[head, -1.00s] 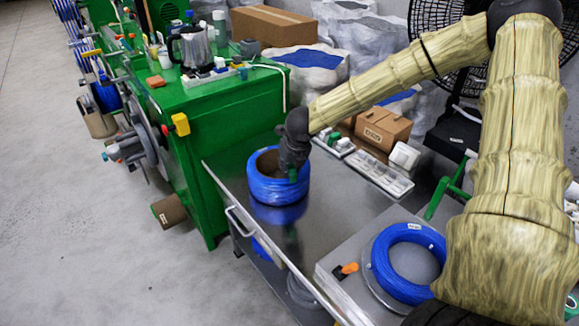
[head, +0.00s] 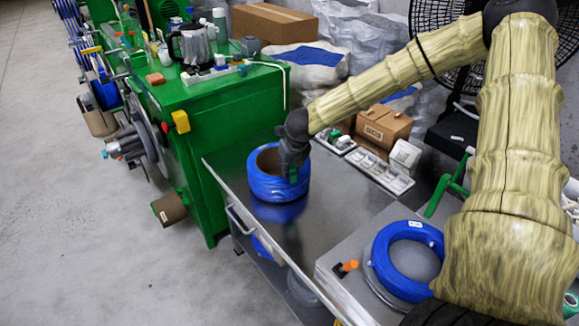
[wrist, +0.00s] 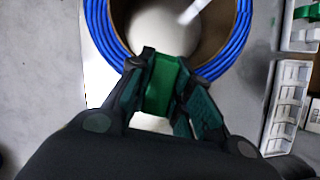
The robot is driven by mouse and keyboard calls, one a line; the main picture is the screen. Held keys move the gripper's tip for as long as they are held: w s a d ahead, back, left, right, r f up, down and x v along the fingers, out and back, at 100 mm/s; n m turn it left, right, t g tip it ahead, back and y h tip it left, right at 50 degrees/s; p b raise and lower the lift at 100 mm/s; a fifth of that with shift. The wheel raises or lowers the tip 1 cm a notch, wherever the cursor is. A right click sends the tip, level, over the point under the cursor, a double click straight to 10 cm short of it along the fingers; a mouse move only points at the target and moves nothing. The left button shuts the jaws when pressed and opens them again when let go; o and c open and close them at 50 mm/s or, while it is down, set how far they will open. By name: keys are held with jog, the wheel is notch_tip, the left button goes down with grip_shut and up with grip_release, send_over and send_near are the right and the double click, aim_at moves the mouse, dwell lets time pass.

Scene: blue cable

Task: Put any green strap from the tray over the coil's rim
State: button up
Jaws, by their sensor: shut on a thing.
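The blue cable coil (head: 277,188) stands on the metal table around a brown hollow core. Its rim also arcs across the top of the wrist view (wrist: 100,28). My gripper (head: 293,168) is at the coil's near right side. In the wrist view my gripper (wrist: 165,92) is shut on a green strap (wrist: 162,80), which lies across the coil's near rim. I cannot tell whether the strap is seated on the rim. A white tray (head: 347,149) behind the coil holds something green (head: 334,134); the wrist view shows a green piece (wrist: 305,12) at top right.
A white compartment tray (head: 380,172) and a cardboard box (head: 383,128) stand along the table's back. A second blue coil (head: 398,284) lies on a grey unit at front right, near an orange item (head: 348,266). The table is clear between the coils.

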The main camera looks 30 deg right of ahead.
jog(key=shift+f+b, duration=0.35)
jog(key=shift+f, duration=0.2)
jog(key=shift+r+p, duration=0.65)
jog(key=shift+p, duration=0.05)
jog(key=shift+f+b, duration=0.3)
jog(key=shift+f, duration=0.35)
dwell(0.9)
jog(key=shift+r+p, duration=0.65)
jog(key=shift+p, duration=0.05)
jog(key=shift+f+b, duration=0.3)
jog(key=shift+f, duration=0.35)
dwell(0.9)
jog(key=shift+r+p, duration=0.65)
jog(key=shift+f, duration=0.4)
dwell(1.6)
jog(key=o, duration=0.4)
